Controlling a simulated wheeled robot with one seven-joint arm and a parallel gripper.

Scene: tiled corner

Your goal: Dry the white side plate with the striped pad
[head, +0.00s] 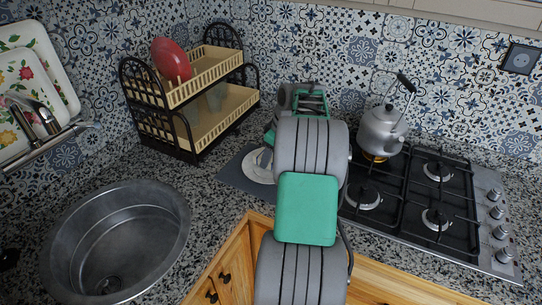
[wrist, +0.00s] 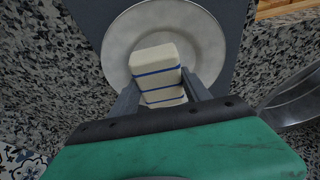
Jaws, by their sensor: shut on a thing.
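The white side plate (wrist: 122,60) lies face up on a dark grey mat (wrist: 236,18) in the wrist view. In the head view the plate (head: 256,168) shows only in part, left of my arm. The striped pad (wrist: 156,60), a cream block with blue stripes, is between the fingers of my gripper (wrist: 160,88), which is shut on it. The pad is over the plate's middle and near side; I cannot tell whether it touches. In the head view my arm hides the pad and fingertips.
A steel sink (head: 115,240) is at the left. A two-tier dish rack (head: 190,115) with a red dish (head: 171,60) stands behind it. A kettle (head: 383,130) sits on the gas hob (head: 420,195) at the right, over a lit burner. Speckled counter surrounds the mat.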

